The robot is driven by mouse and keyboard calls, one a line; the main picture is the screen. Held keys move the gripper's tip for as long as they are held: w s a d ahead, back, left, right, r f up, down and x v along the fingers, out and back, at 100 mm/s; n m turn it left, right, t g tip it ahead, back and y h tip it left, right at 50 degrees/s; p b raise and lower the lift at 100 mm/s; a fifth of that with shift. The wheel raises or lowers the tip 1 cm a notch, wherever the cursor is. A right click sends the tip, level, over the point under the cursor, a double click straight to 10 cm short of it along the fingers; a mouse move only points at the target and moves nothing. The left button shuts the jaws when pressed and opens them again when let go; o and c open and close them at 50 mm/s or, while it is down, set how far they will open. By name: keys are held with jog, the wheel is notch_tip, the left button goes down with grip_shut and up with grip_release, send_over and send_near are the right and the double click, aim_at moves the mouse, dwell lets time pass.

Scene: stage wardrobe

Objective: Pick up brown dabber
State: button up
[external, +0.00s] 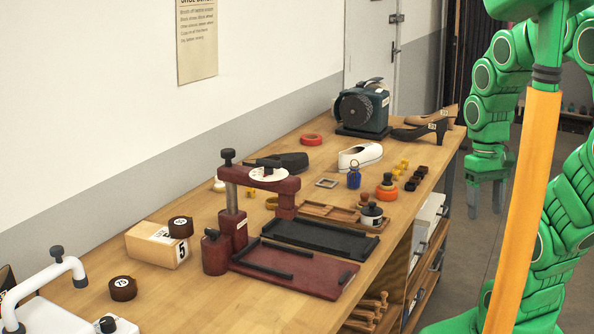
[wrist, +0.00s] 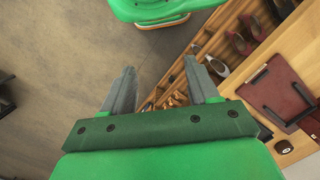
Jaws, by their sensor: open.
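A small brown knobbed piece (external: 364,200), which looks like the brown dabber, stands by the wooden tray (external: 318,211) on the workbench. A black round pot with a knob (external: 371,216) is just in front of it and partly hides it. My gripper (external: 485,195) hangs with its grey fingers down beyond the bench's right edge, well apart from the dabber. In the wrist view my gripper (wrist: 162,85) is open, with nothing between its fingers. I cannot make out the dabber in the wrist view.
The bench holds an orange pot (external: 386,191), a blue bottle (external: 354,177), a maroon press (external: 262,182), a black tray (external: 320,240) and a grinder (external: 362,108). Wooden-handled tools (external: 368,311) lie on a shelf below. The floor (wrist: 60,60) under my gripper is clear.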

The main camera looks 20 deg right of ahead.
jog(key=w+a+f+m+y, duration=0.1)
jog(key=w+a+m+y, duration=0.35)
jog(key=w+a, duration=0.8)
jog(key=m+t+y, duration=0.6)
jog(key=m+y, duration=0.2)
jog(key=m, duration=0.4)
send_over(367, 202)
jog(key=s+a, duration=0.5)
jog(key=s, duration=0.5)
notch_tip(367, 202, down, 6)
jog(key=w+d+f+m+t, duration=0.1)
jog(key=w+d+f+m, duration=0.1)
jog(key=d+f, duration=0.1)
jog(key=w+d+f+m+t+h, duration=0.1)
jog(key=w+d+f+m, duration=0.2)
jog(key=f, duration=0.1)
jog(key=w+d+f+m+t, duration=0.2)
jog(key=w+d+f+m, duration=0.1)
jog(key=d, duration=0.1)
jog(key=shift+f+h, duration=0.15)
jog(key=shift+h, duration=0.2)
jog(key=shift+s+x, duration=0.25)
jog(key=shift+x, duration=3.65)
jog(key=shift+f, duration=0.1)
jog(key=c, duration=1.1)
